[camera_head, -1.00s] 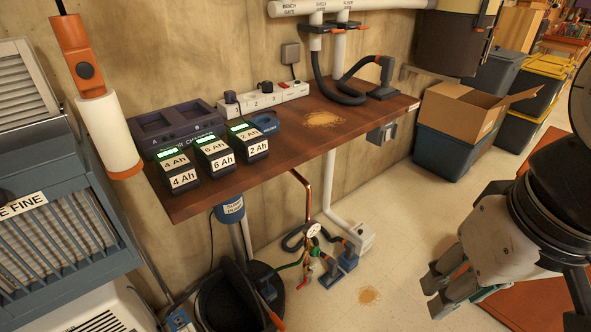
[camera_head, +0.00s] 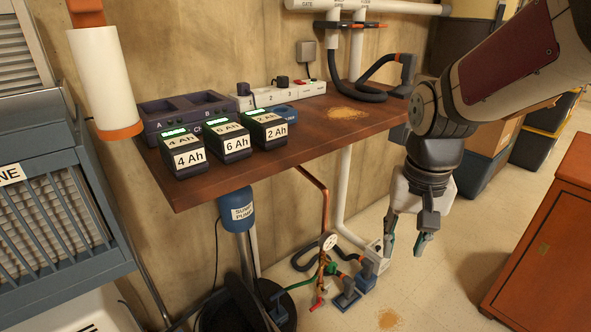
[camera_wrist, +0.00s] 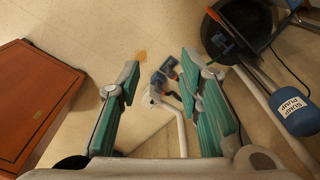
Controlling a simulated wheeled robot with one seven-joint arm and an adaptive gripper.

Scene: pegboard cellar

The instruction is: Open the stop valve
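A copper pipe (camera_head: 325,205) runs down below the bench to small fittings near the floor. A round white gauge (camera_head: 328,241), a green part (camera_head: 331,268) and a small red handle tip (camera_head: 316,305) show there. I cannot tell which part is the stop valve's handle. My gripper (camera_head: 405,248) hangs pointing down, to the right of the fittings and apart from them. In the wrist view its two green-padded fingers (camera_wrist: 160,65) are spread with nothing held between them. The fittings are not clear there; the right finger may hide part of them.
Blue floor fittings (camera_head: 347,293) stand beside the copper pipe. The sump pump (camera_head: 237,211) rises from a black basin (camera_head: 215,315) at left. The bench (camera_head: 215,188) overhangs the fittings. A red-brown cabinet (camera_head: 540,250) stands at right. Open floor lies between it and the fittings.

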